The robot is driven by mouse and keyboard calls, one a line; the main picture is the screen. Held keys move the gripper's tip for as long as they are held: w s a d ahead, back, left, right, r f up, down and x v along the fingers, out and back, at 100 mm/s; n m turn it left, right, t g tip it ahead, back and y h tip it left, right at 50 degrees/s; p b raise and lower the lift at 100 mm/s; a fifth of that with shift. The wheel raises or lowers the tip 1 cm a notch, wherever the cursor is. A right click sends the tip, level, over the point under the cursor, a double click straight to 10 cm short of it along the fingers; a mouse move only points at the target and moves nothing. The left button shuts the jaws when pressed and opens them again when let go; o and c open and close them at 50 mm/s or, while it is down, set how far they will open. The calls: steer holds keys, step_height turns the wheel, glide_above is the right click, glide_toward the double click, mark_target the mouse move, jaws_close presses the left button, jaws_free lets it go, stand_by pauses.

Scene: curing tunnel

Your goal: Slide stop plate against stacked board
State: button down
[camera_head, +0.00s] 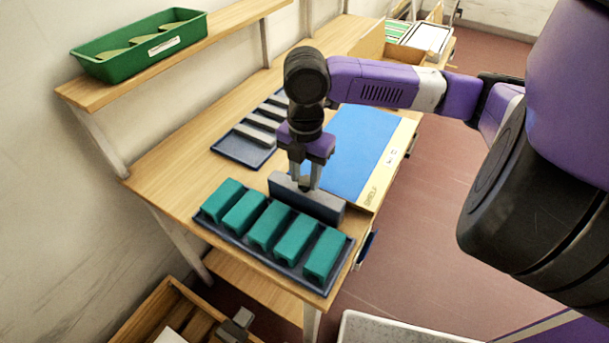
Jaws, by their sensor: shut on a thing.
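A grey-blue stop plate (329,205) stands on edge on the wooden table, between a tray of teal blocks and a blue board. My gripper (305,187) points down from above and is shut on the plate's top edge near its middle. The blue board (362,145) lies flat on a pale wooden board (398,158) with dark lettering near its front corner. The plate is at the near end of these boards. My gripper and the plate hide part of that end, so I cannot tell whether plate and board touch.
The dark tray (210,228) with several teal blocks (268,226) is close in front of the plate. A dark tray (232,151) of grey bars lies left of the blue board. A green bin (139,45) sits on the shelf (232,33). Boxes stand at the far end.

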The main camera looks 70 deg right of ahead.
steer(key=shift+s+d, duration=0.2)
steer(key=shift+d, duration=0.45)
steer(key=shift+s+d, duration=0.15)
steer(key=shift+d, duration=0.45)
steer(key=c, duration=1)
jaws_free()
steer(key=shift+o, duration=0.2)
step_height(320, 180, up, 8)
steer(key=shift+b, duration=0.35)
steer(key=shift+f, duration=0.1)
